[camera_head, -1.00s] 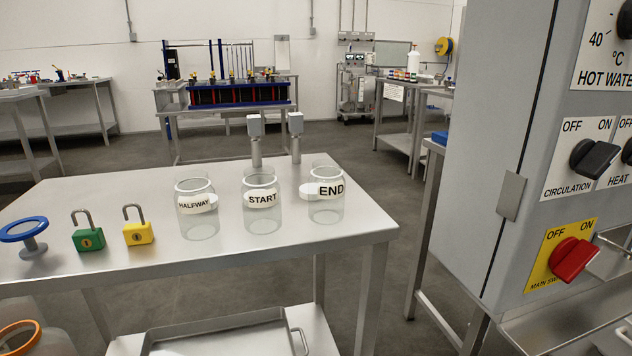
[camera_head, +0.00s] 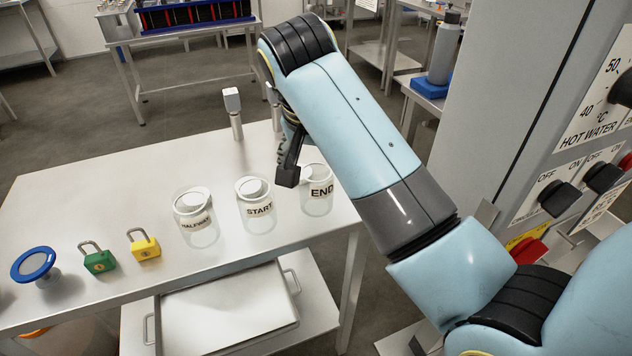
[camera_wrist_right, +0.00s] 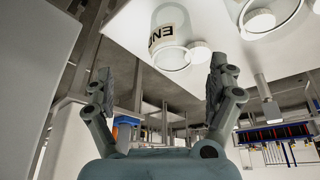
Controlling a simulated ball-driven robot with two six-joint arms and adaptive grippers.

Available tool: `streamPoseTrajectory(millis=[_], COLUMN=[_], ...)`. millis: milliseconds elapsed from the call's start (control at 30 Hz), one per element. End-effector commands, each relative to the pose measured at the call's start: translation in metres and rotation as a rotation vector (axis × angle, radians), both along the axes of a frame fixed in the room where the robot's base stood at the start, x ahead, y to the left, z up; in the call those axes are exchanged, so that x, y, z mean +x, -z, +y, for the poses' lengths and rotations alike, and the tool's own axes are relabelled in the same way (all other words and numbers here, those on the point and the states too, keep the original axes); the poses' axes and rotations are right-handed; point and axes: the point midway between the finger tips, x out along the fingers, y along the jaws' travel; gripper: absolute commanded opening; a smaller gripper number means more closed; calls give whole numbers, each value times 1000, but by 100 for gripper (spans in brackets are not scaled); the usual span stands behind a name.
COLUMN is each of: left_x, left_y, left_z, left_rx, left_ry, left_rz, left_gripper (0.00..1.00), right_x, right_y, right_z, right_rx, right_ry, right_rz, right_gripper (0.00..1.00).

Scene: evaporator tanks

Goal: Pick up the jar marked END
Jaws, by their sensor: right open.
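The clear glass jar marked END (camera_head: 317,202) stands upright on the steel table, rightmost of three jars. My right gripper (camera_head: 288,172) hangs above the table just left of and behind its upper part, and hides a little of what is around it. In the wrist view my right gripper (camera_wrist_right: 161,82) is open with nothing between its fingers. The END jar (camera_wrist_right: 168,52) shows there beyond the fingertips, near the top and apart from them. My left gripper is not in view.
The START jar (camera_head: 258,216) stands close left of the END jar, with the HALFWAY jar (camera_head: 199,231) further left. A grey control cabinet (camera_head: 490,110) stands at right.

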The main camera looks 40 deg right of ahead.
Motion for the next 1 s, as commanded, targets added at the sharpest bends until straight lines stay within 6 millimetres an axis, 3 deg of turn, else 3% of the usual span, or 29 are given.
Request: streamPoseTrajectory(millis=[167, 400, 1000], left_x=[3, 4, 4], left_y=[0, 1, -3], left_z=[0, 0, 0], left_rx=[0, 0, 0], left_ry=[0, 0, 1], left_rz=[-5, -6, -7], left_gripper=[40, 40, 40], right_x=[24, 33, 45], right_y=[-9, 26, 85], right_z=[3, -9, -32], right_rx=[2, 0, 2], right_ry=[91, 101, 99], right_rz=[-16, -18, -20], right_gripper=[90, 90, 90])
